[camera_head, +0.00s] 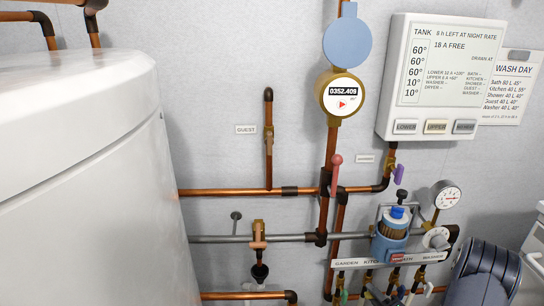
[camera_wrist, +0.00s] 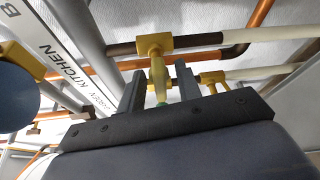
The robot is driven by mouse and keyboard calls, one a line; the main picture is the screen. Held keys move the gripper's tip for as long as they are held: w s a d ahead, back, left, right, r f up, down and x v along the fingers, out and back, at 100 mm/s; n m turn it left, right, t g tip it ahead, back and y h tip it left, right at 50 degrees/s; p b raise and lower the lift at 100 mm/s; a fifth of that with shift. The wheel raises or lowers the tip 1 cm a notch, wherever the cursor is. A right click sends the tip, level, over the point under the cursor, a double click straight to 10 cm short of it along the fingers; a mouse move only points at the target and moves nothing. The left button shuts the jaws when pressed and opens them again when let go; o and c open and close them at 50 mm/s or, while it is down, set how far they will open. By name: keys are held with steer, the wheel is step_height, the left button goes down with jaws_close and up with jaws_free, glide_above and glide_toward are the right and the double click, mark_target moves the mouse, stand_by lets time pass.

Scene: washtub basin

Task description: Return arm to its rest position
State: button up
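My gripper (camera_wrist: 160,76) shows in the wrist view as two dark fingers standing apart on a dark bar. A brass valve (camera_wrist: 157,62) on the pipe appears in the gap between the fingers, with a small green part below it. I see space beside the valve, and I cannot tell whether a finger touches it. Nothing is held. In the head view the gripper cannot be made out; a dark ribbed cylinder at the lower right may be part of my arm.
A labelled strip (camera_head: 388,261) with several small valves runs low on the wall. It also shows in the wrist view (camera_wrist: 65,60). A blue filter (camera_head: 391,238), gauge (camera_head: 447,197) and copper pipes (camera_head: 235,192) surround it. A white tank (camera_head: 85,190) fills the left.

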steer(key=n+g+h, duration=0.1)
steer(key=n, duration=0.3)
steer(key=shift+h, duration=0.4)
